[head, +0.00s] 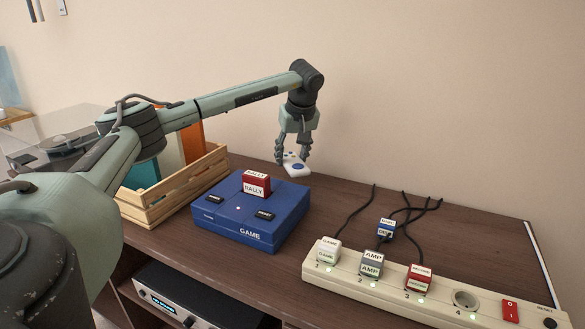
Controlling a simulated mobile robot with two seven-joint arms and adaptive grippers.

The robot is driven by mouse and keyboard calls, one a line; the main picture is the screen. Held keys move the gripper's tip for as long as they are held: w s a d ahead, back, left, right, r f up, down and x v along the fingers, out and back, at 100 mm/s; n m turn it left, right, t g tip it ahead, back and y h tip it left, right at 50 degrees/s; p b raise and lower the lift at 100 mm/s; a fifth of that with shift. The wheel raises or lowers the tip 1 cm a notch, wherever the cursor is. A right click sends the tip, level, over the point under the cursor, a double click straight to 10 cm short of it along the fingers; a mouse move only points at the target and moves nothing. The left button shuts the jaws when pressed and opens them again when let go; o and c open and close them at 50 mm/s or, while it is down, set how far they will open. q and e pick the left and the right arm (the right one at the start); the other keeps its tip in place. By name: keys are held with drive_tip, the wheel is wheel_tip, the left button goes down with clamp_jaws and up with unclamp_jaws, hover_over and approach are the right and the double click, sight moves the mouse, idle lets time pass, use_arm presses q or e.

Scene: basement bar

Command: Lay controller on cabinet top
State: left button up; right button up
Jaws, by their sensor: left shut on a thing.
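My left gripper (293,156) reaches in from the left and points down behind the blue game console. It is shut on a small white controller (296,167) with blue marks on its face. The controller is at the far edge of the console as seen here; I cannot tell if it touches the wood below. The dark brown cabinet top (345,190) spreads under and around it. My right gripper is not in view.
The blue console (250,222) holds a red RALLY cartridge (256,184). A wooden crate (187,196) stands left of it. A power strip (430,290) with several labelled plugs lies front right, with black cables behind it. The back middle of the top is bare.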

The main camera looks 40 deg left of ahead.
sight(294, 160)
use_arm(q)
drive_tip(key=shift+w+d+f, duration=0.1)
drive_tip(key=shift+w+f, duration=0.05)
drive_tip(key=shift+f, duration=0.35)
wheel_tip(294, 160, down, 2)
drive_tip(key=shift+f, duration=0.6)
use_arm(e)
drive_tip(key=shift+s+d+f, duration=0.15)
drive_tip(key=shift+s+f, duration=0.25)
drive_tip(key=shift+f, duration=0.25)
use_arm(q)
drive_tip(key=o, duration=1.2)
drive_tip(key=shift+f, duration=0.15)
drive_tip(key=shift+c, duration=0.2)
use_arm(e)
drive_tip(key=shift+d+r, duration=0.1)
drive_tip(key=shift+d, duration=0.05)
